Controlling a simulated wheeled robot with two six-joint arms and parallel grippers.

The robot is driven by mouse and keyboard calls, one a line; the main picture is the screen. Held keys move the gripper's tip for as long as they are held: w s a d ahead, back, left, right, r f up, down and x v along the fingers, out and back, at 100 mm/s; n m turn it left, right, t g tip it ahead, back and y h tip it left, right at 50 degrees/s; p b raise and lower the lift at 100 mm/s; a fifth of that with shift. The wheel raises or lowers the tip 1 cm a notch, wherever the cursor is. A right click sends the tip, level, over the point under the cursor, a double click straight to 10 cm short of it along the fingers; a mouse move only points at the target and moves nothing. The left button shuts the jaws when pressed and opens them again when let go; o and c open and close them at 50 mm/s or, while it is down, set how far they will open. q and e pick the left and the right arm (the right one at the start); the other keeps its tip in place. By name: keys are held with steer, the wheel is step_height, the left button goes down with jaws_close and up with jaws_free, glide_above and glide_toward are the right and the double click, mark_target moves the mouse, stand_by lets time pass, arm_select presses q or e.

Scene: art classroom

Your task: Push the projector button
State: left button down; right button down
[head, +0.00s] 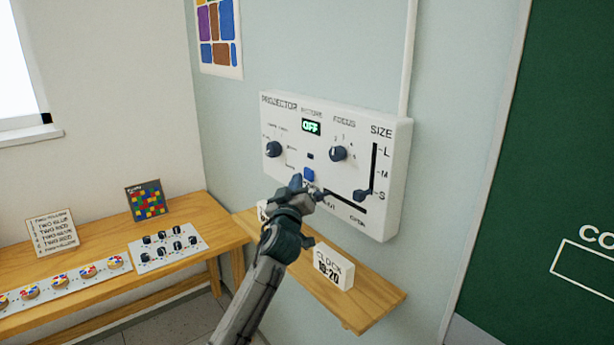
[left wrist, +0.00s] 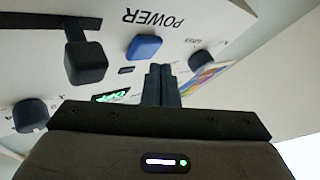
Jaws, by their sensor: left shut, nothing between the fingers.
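The projector panel (head: 390,215) is a white box on the wall. Its small green display (head: 311,127) reads OFF. The blue button (head: 309,174) sits low in the middle of the panel. In the left wrist view the blue button (left wrist: 145,47) shows beside the word POWER, upside down. My left gripper (head: 299,183) is shut and empty, its tips in front of the panel close to the button. In the left wrist view its closed fingers (left wrist: 161,72) end just beside the button, with a small visible gap. My right gripper is not in view.
The panel also has a left knob (head: 273,149), a focus knob (head: 338,153) and a size slider (head: 363,196). A wooden shelf (head: 375,307) with a clock sign (head: 333,267) is below. A wooden bench (head: 190,210) stands left, a green board (head: 560,150) right.

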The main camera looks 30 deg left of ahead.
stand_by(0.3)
arm_select(q)
steer(key=shift+w+d+b, duration=0.2)
steer(key=shift+w+b, duration=0.2)
steer(key=shift+w, duration=0.05)
stand_by(0.3)
steer(key=shift+d+r+b, duration=0.1)
steer(key=shift+r+b, duration=0.3)
steer(key=shift+r, duration=0.1)
stand_by(1.0)
steer(key=shift+f+b, duration=0.45)
steer(key=shift+f, duration=0.05)
steer(key=shift+f, duration=0.15)
